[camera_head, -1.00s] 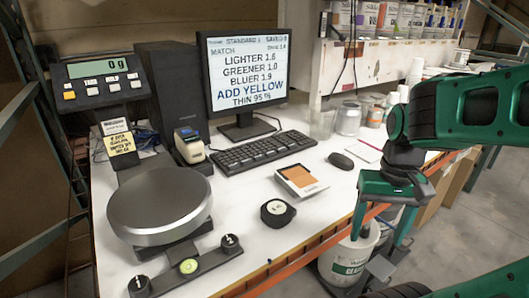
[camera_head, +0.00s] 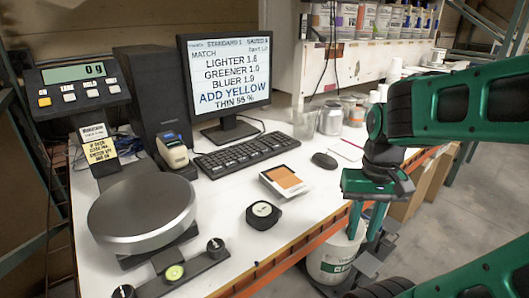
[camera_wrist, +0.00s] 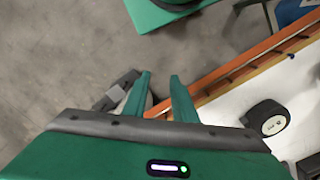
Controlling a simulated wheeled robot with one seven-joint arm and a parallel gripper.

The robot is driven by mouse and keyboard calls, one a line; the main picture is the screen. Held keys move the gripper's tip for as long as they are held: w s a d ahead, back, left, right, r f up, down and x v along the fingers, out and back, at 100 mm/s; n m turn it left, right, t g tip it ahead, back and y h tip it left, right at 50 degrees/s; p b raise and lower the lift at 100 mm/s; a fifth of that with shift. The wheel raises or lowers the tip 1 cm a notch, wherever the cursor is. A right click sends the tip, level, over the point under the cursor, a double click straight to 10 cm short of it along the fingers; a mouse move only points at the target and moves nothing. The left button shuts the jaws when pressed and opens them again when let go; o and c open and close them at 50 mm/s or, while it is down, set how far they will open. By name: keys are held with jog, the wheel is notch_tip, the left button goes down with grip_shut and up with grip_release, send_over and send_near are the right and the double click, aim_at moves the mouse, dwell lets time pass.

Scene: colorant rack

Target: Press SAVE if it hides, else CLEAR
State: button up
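The monitor (camera_head: 227,75) reads MATCH, lighter, greener, bluer, ADD YELLOW and a line starting THIN with a percentage that looks like 95. A card with an orange patch (camera_head: 285,181) lies on the table in front of the keyboard (camera_head: 245,151). A small device with a blue top (camera_head: 173,150) stands left of the keyboard. The scale's display (camera_head: 74,83) reads 0 g and has a row of buttons below it; their labels are too small to read surely. No SAVE or CLEAR label is legible. My gripper (camera_head: 366,220) is open and empty, fingers pointing down beyond the table's right front edge.
A round scale pan (camera_head: 143,211) fills the left of the table. A black round puck (camera_head: 263,215) and a mouse (camera_head: 324,161) lie on the tabletop. A white bucket (camera_head: 333,262) stands below the orange table edge. Glass and metal cups (camera_head: 331,121) stand at the back.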

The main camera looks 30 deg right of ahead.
grip_shut()
dwell(1.4)
